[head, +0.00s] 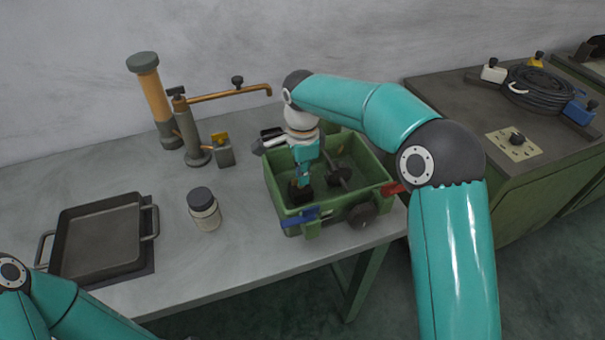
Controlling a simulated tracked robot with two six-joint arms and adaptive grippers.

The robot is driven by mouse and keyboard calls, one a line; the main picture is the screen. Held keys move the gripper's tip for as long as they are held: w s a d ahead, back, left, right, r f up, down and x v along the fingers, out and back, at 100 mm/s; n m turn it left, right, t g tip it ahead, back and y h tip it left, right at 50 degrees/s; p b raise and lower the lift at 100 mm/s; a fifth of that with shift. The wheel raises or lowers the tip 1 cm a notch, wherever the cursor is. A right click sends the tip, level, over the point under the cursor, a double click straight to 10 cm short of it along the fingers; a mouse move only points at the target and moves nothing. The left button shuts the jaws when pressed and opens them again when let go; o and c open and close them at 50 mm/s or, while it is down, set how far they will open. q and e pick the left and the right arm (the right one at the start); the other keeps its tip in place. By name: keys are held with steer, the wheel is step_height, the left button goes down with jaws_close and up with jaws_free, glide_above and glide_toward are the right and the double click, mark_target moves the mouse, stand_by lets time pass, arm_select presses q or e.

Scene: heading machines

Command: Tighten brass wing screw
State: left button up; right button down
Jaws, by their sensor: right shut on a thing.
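My right gripper (301,190) points down into the near left part of an open green box-shaped machine (371,170) on the bench. Its dark fingers are shut low inside the box, beside the near wall. The brass wing screw cannot be made out; the fingers hide the spot where they close. Inside the machine, a dark shaft with a round knob (338,173) lies right of my gripper. A dark round knob (362,214) and a blue part (298,217) are on its near side. My left arm shows only at the lower left, and its gripper is out of view.
A lidded jar (204,212) stands left of the machine, and a dark square tray (98,238) lies further left. A burner stand with a copper pipe (232,92) is behind. A right-hand cabinet (449,108) holds a coiled black cable (540,90). Bench between jar and machine is clear.

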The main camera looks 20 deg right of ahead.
steer(key=shift+s+f, duration=0.15)
steer(key=shift+f, duration=0.15)
steer(key=c, duration=1.3)
jaws_free()
steer(key=shift+r, duration=0.15)
steer(key=r, duration=1.1)
steer(key=shift+w+r, duration=0.25)
steer(key=shift+r, duration=0.1)
steer(key=shift+s+f, duration=0.1)
